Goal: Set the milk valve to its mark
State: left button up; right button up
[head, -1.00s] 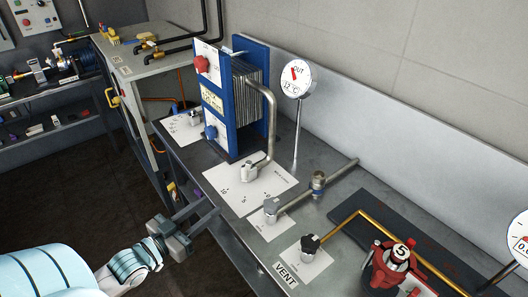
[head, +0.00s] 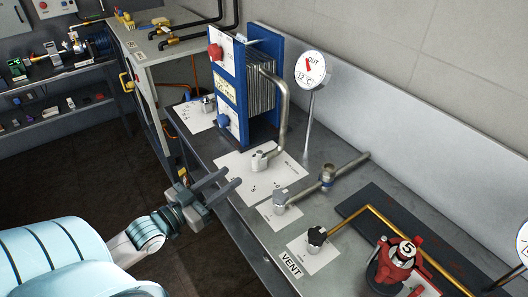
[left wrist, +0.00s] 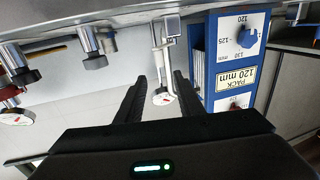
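A grey lever knob (head: 260,160) stands at the pipe's foot on a white plate (head: 232,163) with a number scale; I take it for the milk valve. The plate's small label is too fine to read. In the left wrist view, a grey block-like knob (left wrist: 172,25) shows upside down beyond the fingers, beside the bent pipe. My left gripper (head: 232,178) is open and empty, at the bench's front edge, to the left of the scale plate and apart from the knob. Its two fingers also show in the left wrist view (left wrist: 160,78). My right gripper is not in view.
A blue plate pack (head: 228,95) stands behind the scale plate. A dial on a post (head: 310,68) is to its right. Another grey knob (head: 280,201), a black knob (head: 316,236) by the VENT label and a red device (head: 395,265) stand nearer the right.

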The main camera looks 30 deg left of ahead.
aim_at(257, 158)
pick_arm(q)
jog(key=shift+w+d+p, duration=0.5)
jog(key=shift+w+p, duration=0.1)
jog(key=shift+w, duration=1.85)
jog(key=shift+w+d+p, duration=0.5)
jog(key=shift+w+p, duration=0.1)
jog(key=shift+w, duration=1.85)
jog(key=shift+w+d+p, duration=0.5)
jog(key=shift+w+p, duration=0.1)
jog(key=shift+w, duration=1.85)
grip_shut()
